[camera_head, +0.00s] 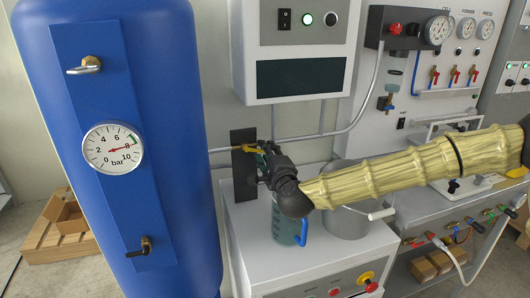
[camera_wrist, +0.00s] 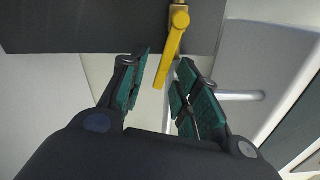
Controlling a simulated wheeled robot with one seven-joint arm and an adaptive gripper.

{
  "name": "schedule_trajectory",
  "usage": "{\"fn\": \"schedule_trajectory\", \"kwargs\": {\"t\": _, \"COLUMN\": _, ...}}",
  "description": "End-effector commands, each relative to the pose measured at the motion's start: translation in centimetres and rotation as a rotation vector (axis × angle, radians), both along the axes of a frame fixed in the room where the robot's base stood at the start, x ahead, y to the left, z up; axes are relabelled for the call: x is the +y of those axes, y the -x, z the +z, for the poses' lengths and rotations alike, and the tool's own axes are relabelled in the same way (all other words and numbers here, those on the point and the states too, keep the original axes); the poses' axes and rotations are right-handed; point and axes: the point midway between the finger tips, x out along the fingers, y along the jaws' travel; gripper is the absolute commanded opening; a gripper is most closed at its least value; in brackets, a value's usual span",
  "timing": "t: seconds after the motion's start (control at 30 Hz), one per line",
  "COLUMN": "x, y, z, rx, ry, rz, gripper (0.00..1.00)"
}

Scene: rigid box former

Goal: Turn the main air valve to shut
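The main air valve's yellow lever (camera_wrist: 174,48) stands out from a dark plate (camera_wrist: 90,22) in the wrist view. It slants from its pivot at the top down to a free end between my gripper's two fingers in the picture. My gripper (camera_wrist: 165,62) is open, with green pads on both fingers. I see no clear contact with the lever, and I cannot tell how deep the lever sits between the fingers. In the head view my gripper (camera_head: 266,160) is right at the dark plate (camera_head: 242,180), and it hides most of the yellow lever (camera_head: 250,149).
A teal jug (camera_head: 285,228) and a grey pot (camera_head: 347,222) stand on the machine top below my arm. A control box (camera_head: 300,75) hangs above.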

Motion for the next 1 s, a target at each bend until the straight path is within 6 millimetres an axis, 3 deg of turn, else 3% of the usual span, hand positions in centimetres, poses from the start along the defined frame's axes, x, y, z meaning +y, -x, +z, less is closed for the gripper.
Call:
{"fn": "schedule_trajectory", "kwargs": {"t": 0.5, "x": -2.8, "y": 8.4, "z": 0.0, "rx": 0.001, "ry": -0.001, "rz": 0.002, "gripper": 0.31}}
{"fn": "schedule_trajectory", "kwargs": {"t": 0.7, "x": -3.3, "y": 10.0, "z": 0.0, "rx": 0.001, "ry": 0.0, "rz": 0.001, "gripper": 0.31}}
{"fn": "schedule_trajectory", "kwargs": {"t": 1.0, "x": -3.4, "y": 10.3, "z": 0.0, "rx": 0.001, "ry": 0.0, "rz": 0.001, "gripper": 0.31}}
